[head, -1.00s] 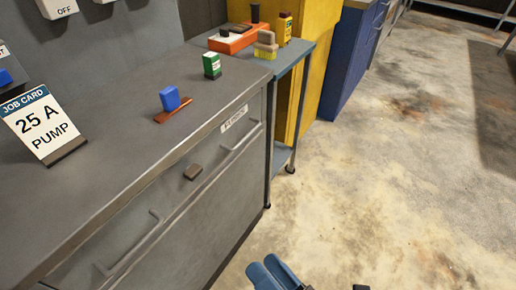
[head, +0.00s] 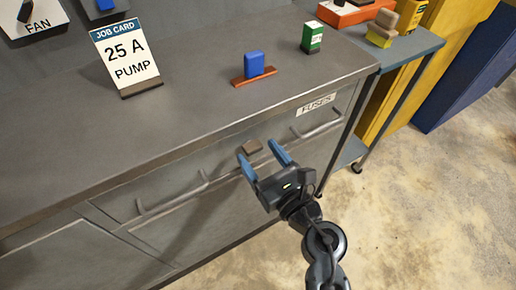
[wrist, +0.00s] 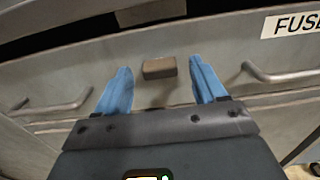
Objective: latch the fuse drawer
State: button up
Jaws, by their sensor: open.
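The fuse drawer (head: 222,163) is the grey front below the worktop, with a "FUSES" label (head: 316,104) at its upper right. A small brown latch block (head: 251,147) sits on the front between two bar handles. My gripper (head: 258,151) is open and empty in front of the drawer, its blue fingers pointing at the block. In the wrist view the block (wrist: 159,68) shows between the two fingertips, with space on both sides. A dark gap runs above the drawer front there, with another brown piece (wrist: 150,12) in it. Whether the fingers reach the block's depth is unclear.
Bar handles (head: 172,201) (head: 318,128) stick out on both sides of the latch block. On the worktop stand a job card (head: 126,58) reading "25 A PUMP", a blue fuse (head: 254,64) on a red-brown base and a green box (head: 312,37). A cart stands at right.

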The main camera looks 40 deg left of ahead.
jog(key=shift+x, duration=0.9)
jog(key=shift+c, duration=0.2)
jog(key=c, duration=1)
